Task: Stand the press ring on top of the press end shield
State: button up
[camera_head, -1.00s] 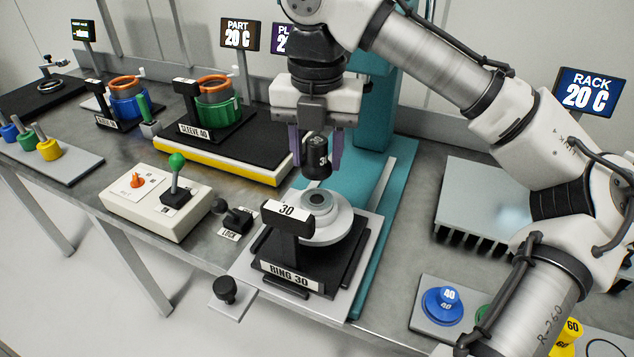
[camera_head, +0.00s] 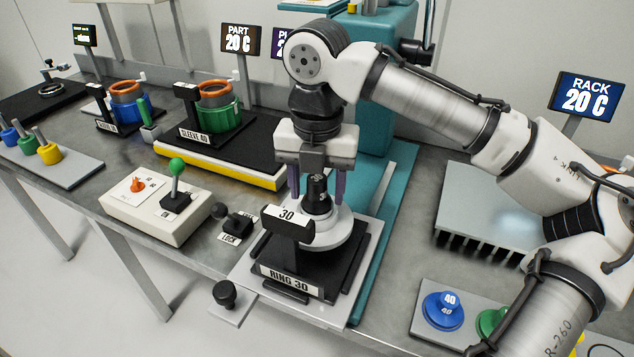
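The press ring (camera_head: 317,194) is a small black cylinder marked 30. It stands upright on the hub of the press end shield (camera_head: 340,234), a pale grey round part in the press fixture. My gripper (camera_head: 317,194) points down above the ring, with one purple finger on each side of it. Narrow gaps show between the fingers and the ring, so the gripper looks open. The black post labelled 30 hides the front left of the end shield and part of the ring's foot.
The black post (camera_head: 288,226) of the RING 30 fixture stands close in front. A LOCK knob (camera_head: 238,222) and a control box with a green-knobbed lever (camera_head: 155,205) are to the left. A finned grey block (camera_head: 490,205) is to the right. The teal press stands behind.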

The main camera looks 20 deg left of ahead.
aim_at(317, 178)
jog(key=shift+o, duration=0.9)
jog(key=shift+r, duration=0.15)
notch_tip(317, 178, up, 12)
jog(key=shift+p, duration=0.4)
